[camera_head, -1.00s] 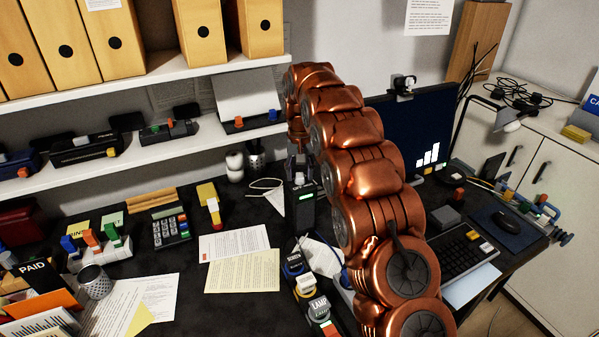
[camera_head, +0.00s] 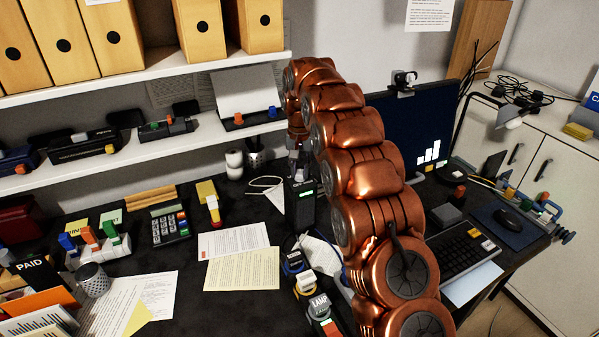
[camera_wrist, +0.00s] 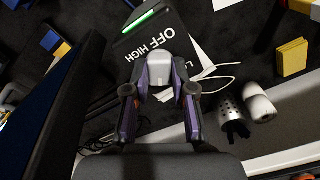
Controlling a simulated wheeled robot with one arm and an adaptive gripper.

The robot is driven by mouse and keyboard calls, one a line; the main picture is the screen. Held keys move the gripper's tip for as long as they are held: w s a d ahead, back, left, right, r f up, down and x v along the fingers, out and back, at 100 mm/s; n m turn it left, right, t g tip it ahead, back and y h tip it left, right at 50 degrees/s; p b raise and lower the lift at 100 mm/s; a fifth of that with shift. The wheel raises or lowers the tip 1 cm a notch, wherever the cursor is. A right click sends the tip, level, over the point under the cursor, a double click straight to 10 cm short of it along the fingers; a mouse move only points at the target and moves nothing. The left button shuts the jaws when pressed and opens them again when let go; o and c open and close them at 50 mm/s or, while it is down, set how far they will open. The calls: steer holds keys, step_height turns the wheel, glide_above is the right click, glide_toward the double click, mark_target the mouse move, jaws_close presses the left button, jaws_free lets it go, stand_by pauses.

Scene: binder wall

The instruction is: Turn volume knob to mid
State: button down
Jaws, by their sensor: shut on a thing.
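The volume knob (camera_wrist: 160,68) is a light grey rounded cap on top of a black box in the wrist view. The box (camera_wrist: 158,42) bears white lettering that reads "OFF" and "HIGH", with part of the label hidden, and a lit green strip. My gripper (camera_wrist: 160,90) has one finger on each side of the knob and is shut on it. In the head view the black box (camera_head: 302,203) stands upright on the desk, its green strip facing the camera. The knob there is hidden by my gripper (camera_head: 299,166). The knob's pointer cannot be made out.
A monitor (camera_head: 400,125) with white bars on its screen stands right of my arm. A white cup-like object (camera_head: 234,165) and a mesh pen cup (camera_head: 255,155) stand left of the box. The shelf edge (camera_head: 230,127) is close behind. Papers (camera_head: 240,270) lie in front.

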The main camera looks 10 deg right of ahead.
mark_target(300, 172)
steer(key=m+b, duration=0.1)
steer(key=m, duration=0.2)
stand_by(0.4)
steer(key=c, duration=1)
jaws_free()
steer(key=shift+o, duration=0.2)
steer(key=shift+r, duration=0.1)
steer(key=shift+r, duration=3.65)
